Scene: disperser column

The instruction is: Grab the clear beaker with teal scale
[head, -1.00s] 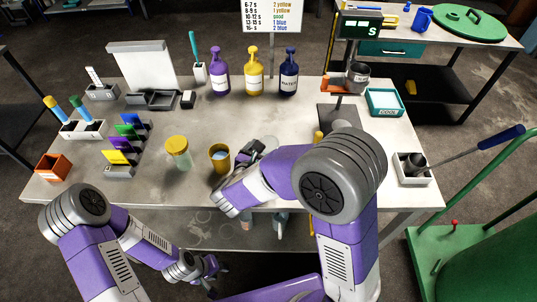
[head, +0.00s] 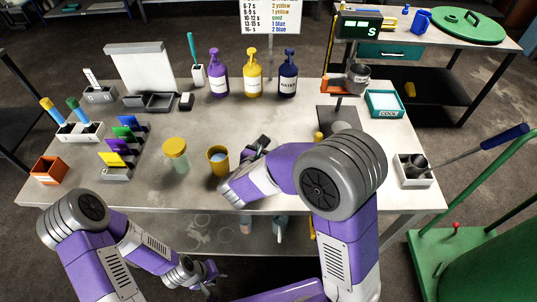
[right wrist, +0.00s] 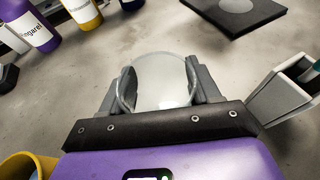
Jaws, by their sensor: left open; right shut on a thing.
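The clear beaker (right wrist: 163,80) shows in the right wrist view as a round glass rim between the two fingers of my right gripper (right wrist: 160,88). The fingers touch it on both sides, and the gripper is shut on it. No teal scale is visible from this angle. In the head view my right gripper (head: 259,145) is low over the table's front middle, and the beaker is mostly hidden behind the gripper and arm. My left gripper (head: 217,277) is open and empty, low in front of the table's front edge.
A yellow cup (head: 218,161) and a yellow-lidded jar (head: 176,157) stand just left of my right gripper. Purple (head: 219,78), yellow (head: 253,78) and dark blue (head: 288,78) bottles stand behind. A dark stand plate (head: 338,120) lies to the right.

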